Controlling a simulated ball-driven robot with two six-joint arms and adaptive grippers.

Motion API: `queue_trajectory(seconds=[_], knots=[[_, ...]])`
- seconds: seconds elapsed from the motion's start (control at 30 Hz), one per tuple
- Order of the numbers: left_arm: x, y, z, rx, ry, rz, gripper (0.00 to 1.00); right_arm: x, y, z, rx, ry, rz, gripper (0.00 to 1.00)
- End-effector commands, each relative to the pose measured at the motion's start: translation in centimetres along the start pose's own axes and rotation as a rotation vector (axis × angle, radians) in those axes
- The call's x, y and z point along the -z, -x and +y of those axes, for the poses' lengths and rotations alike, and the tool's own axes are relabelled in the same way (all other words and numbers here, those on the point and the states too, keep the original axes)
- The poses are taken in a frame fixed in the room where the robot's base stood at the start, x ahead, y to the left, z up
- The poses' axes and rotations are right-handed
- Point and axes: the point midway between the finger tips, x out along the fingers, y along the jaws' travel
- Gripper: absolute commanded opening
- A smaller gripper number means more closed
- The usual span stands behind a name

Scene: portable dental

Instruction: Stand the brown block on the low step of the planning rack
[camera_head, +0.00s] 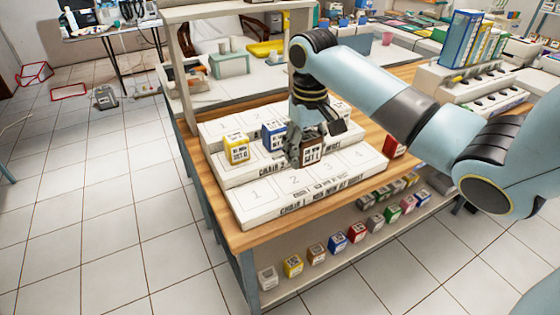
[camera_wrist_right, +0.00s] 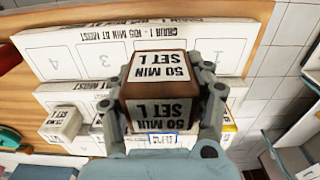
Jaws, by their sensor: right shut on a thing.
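The brown block (camera_head: 313,152) has white labels and is upright in my right gripper (camera_head: 306,145), whose fingers close on two opposite sides. In the right wrist view the block (camera_wrist_right: 155,85) reads "50 MIN SET L" between the fingertips (camera_wrist_right: 165,90). The white planning rack has stepped levels; its low step (camera_head: 258,207) is at the front, with numbered spaces and no block on it. The block is over the rack, behind the low step in the head view; whether it touches the rack is unclear. My left gripper is out of view.
A yellow block (camera_head: 236,149) and a blue block (camera_head: 268,136) stand on the rack to the left of my gripper. A red block (camera_head: 396,146) is on the wooden table right of the rack. Several coloured blocks line a lower shelf (camera_head: 290,287). A white post (camera_head: 177,80) rises behind.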

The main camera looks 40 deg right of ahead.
Motion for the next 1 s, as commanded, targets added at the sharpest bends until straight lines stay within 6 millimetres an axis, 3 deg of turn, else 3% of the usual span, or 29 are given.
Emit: queue_trajectory(seconds=[0.1, 0.27, 0.43, 0.63, 0.87, 1.0], knots=[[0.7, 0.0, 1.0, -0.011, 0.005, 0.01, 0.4, 1.1, 1.1, 1.2, -0.002, -0.008, 0.002, 0.18], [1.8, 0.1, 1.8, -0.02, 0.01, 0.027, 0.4, 1.8, 0.8, -0.1, 0.006, -0.007, -0.001, 0.18], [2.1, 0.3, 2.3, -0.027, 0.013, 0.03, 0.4, 2.6, -1.5, -4.2, 0.009, -0.005, -0.004, 0.18], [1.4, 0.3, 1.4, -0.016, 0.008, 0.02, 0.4, 3.6, -4.2, -8.4, 0.005, -0.005, -0.002, 0.18], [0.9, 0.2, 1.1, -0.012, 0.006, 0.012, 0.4, 4.1, -5.7, -10.2, 0.0, -0.007, -0.001, 0.18], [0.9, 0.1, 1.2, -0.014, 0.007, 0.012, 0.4, 4.0, -7.8, -10.2, 0.0, -0.006, -0.004, 0.18]])
